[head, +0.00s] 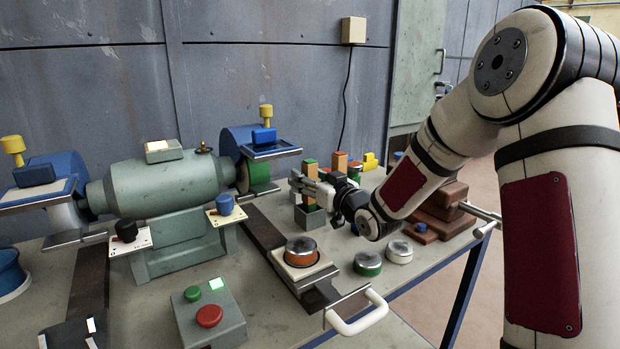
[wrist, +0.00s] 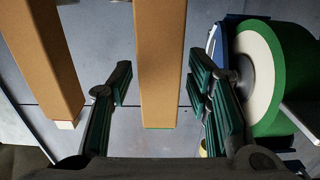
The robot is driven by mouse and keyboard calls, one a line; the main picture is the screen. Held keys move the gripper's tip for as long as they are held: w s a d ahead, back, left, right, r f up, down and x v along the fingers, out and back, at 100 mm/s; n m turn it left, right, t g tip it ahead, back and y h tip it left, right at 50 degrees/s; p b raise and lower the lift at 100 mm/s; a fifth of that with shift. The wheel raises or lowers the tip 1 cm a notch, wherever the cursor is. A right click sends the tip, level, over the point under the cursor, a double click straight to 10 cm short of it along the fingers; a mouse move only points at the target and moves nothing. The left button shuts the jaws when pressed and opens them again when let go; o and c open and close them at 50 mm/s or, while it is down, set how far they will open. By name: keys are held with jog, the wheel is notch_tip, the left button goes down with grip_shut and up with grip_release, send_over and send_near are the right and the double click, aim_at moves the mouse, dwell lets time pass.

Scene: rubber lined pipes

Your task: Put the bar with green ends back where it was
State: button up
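The bar with green ends (head: 310,170) stands upright at the grey holder (head: 308,218). Its green top shows in the head view, and green shows low down by the holder's rim; I cannot tell how deep it sits. In the wrist view, which looks upside down, the brown bar (wrist: 160,65) passes between the fingers with its green-edged end toward the bottom. My gripper (head: 308,188) is around the bar; in the wrist view its fingers (wrist: 160,88) are apart, with narrow gaps on both sides.
A second brown bar (wrist: 48,60) with a pale end is beside it; an orange-brown bar (head: 340,160) stands behind my gripper. A grinder (head: 165,187) with a green wheel (head: 258,174) is to the left. Round tins (head: 367,263) and a white handle (head: 356,318) lie in front.

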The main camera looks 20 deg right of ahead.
jog(key=p+v, duration=0.1)
jog(key=v, duration=1.2)
jog(key=shift+s+d+f, duration=0.25)
jog(key=shift+s+f, duration=0.05)
jog(key=s+a+m+g+h, duration=0.1)
jog(key=s+g, duration=0.7)
jog(key=s, duration=1.2)
jog(key=s+a+m+g+h, duration=0.2)
jog(key=s+g, duration=0.5)
jog(key=s, duration=1.2)
jog(key=a+h, duration=0.1)
jog(key=h, duration=0.1)
jog(key=shift+s+a+r+m+g+h, duration=0.25)
jog(key=shift+s+r+m+g+h, duration=0.05)
jog(key=shift+s+r+g, duration=0.1)
